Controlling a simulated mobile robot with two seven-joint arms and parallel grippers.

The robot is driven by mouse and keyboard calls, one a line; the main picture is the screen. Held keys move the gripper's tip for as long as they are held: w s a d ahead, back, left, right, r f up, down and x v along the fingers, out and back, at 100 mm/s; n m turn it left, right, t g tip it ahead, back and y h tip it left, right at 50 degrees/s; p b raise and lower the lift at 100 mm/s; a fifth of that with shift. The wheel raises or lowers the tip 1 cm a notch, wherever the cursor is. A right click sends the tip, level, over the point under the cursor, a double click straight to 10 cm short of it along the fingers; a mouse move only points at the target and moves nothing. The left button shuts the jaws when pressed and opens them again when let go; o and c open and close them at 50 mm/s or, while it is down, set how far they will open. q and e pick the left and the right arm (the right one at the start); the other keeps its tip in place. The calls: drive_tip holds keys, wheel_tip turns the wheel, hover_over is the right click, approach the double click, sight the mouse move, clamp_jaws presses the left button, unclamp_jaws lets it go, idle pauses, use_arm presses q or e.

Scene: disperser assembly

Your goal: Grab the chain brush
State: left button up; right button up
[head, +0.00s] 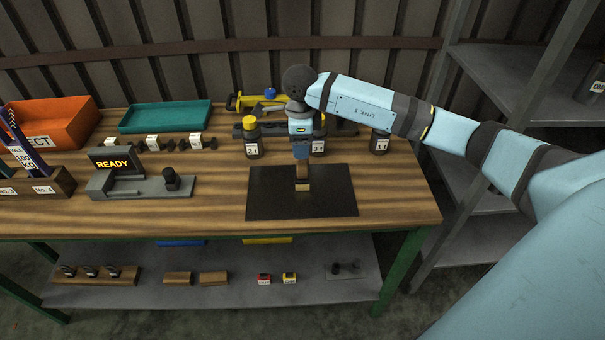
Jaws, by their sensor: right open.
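My right gripper (301,160) points down over the black mat (270,203) in the middle of the bench. It is open. A small tan-brown block-like piece (302,187) shows directly below it, over the mat. I cannot tell whether this piece is the chain brush, or whether it touches the fingers. No other thing in view can be made out for sure as the chain brush. My left gripper is not in view.
On the wooden bench (402,207) stand numbered dark canisters (252,148), a grey device reading READY (115,160), an orange bin (62,122) and a teal tray (165,115). A yellow tool (245,101) lies behind. The bench's front right is clear.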

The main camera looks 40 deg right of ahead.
sight(302, 164)
drive_tip(key=f, duration=0.5)
drive_tip(key=f+p, duration=0.1)
drive_tip(key=f, duration=0.2)
drive_tip(key=shift+d, duration=0.25)
drive_tip(key=shift+s, duration=0.1)
drive_tip(key=c, duration=1)
drive_tip(key=shift+c, duration=0.4)
drive_tip(key=shift+r, duration=0.2)
